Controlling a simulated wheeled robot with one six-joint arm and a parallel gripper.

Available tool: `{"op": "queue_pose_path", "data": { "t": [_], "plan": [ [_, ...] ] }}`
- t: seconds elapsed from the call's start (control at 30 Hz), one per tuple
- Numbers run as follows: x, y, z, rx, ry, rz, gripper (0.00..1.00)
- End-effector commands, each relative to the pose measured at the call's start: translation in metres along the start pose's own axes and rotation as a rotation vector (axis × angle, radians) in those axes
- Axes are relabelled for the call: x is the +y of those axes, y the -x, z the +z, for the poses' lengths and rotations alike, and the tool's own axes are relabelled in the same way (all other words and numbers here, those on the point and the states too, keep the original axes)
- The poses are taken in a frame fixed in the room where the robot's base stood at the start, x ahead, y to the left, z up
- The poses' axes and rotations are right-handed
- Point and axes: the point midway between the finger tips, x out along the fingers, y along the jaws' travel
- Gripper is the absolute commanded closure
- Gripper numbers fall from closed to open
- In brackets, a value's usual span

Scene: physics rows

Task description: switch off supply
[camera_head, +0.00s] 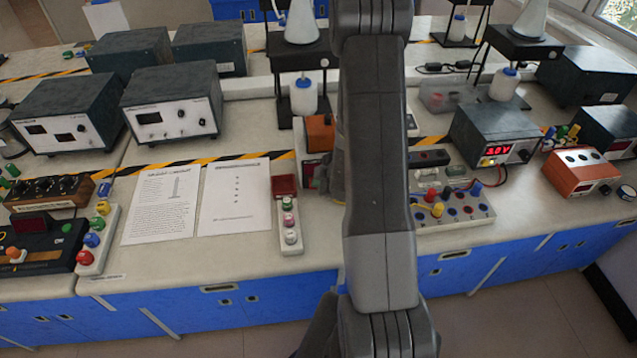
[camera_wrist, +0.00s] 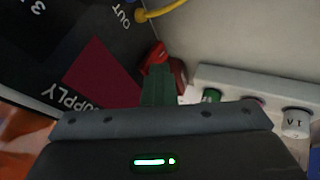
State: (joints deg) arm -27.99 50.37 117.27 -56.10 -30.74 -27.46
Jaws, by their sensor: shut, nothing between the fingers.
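A dark device face marked "SUPPLY" and "OUT", with a maroon panel (camera_wrist: 103,75), fills the upper left of the wrist view. A red part (camera_wrist: 154,57), perhaps a switch or terminal, stands at its edge. My gripper (camera_wrist: 159,76) has its dark green fingers closed together, empty, with the tips right by this red part; I cannot tell if they touch. In the head view my arm hides most of the gripper and the spot where it works. An orange-topped unit (camera_head: 320,132) shows partly behind the arm there. A lit supply (camera_head: 495,140) reading about 3.0 V stands to the right.
A white strip with coloured terminals (camera_wrist: 245,85) lies close on the right in the wrist view. A yellow lead (camera_wrist: 163,11) runs above. In the head view, printed sheets (camera_head: 234,197) lie left of the arm, and a terminal board (camera_head: 455,207) lies right.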

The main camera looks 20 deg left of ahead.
Motion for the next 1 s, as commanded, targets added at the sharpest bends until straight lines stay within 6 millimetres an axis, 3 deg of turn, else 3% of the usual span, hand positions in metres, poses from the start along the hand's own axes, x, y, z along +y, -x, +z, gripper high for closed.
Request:
{"op": "queue_pose_path", "data": {
  "t": [1.0],
  "plan": [
    [0.007, 0.012, -0.008, 0.000, -0.001, 0.003, 1.00]
  ]
}}
